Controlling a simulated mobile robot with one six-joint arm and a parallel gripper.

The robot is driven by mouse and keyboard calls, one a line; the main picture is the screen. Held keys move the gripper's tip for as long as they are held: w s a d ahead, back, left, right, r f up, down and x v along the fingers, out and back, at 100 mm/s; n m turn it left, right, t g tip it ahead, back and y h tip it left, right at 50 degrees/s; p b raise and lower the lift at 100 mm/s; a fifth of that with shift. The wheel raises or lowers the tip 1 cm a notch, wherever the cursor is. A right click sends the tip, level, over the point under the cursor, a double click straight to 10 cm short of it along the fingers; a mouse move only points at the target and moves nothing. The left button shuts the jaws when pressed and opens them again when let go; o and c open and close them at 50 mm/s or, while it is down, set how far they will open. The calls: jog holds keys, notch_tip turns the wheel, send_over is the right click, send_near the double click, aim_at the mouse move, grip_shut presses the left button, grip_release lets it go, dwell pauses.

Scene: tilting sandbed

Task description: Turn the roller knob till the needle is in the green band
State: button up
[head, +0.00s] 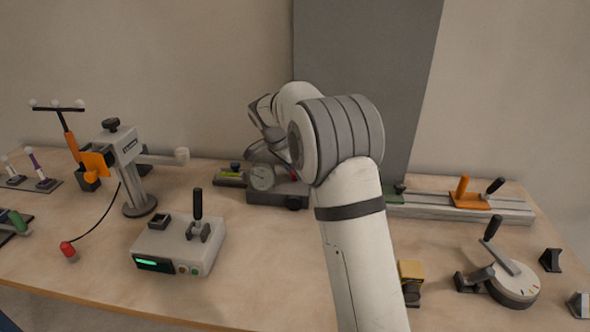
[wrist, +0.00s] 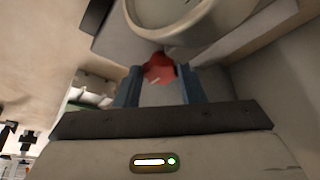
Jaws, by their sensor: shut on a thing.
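A round pale dial (head: 262,177) stands on a dark grey base (head: 262,197) at the back middle of the bench. Its needle and green band are too small to make out. In the wrist view the dial's rounded housing (wrist: 172,14) fills the top, and its face is not readable. My gripper (wrist: 160,86) has its blue fingers closed on a red knob (wrist: 158,68) just below that housing. I take this for the roller knob; the fingers partly hide it. In the head view my arm hides most of the gripper.
A grey box with a black lever (head: 198,205) stands front left, and a clamp stand (head: 130,170) is behind it. A slide rail with an orange block (head: 466,197) is right. A lever dial (head: 510,283) is front right. The bench is bare between the grey box and my arm.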

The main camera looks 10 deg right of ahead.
aim_at(285, 185)
jog(key=shift+d, duration=0.15)
jog(key=o, duration=0.7)
jog(key=shift+o, duration=1.4)
jog(key=v, duration=0.7)
jog(key=shift+r+p, duration=0.4)
jog(key=shift+s, duration=0.1)
jog(key=s+d+r+n+y+p, duration=0.1)
jog(key=s+d+r+n+p, duration=0.15)
jog(key=s+r, duration=0.5)
jog(key=s+d+f+n+y+p, duration=0.1)
jog(key=s+n+p, duration=0.6)
jog(key=s, duration=2.2)
jog(key=f+n+y, duration=0.1)
jog(key=n+y, duration=0.1)
jog(key=n, duration=0.1)
jog(key=shift+s+d+t, duration=0.2)
jog(key=shift+s+t, duration=0.05)
jog(key=shift+t, duration=0.05)
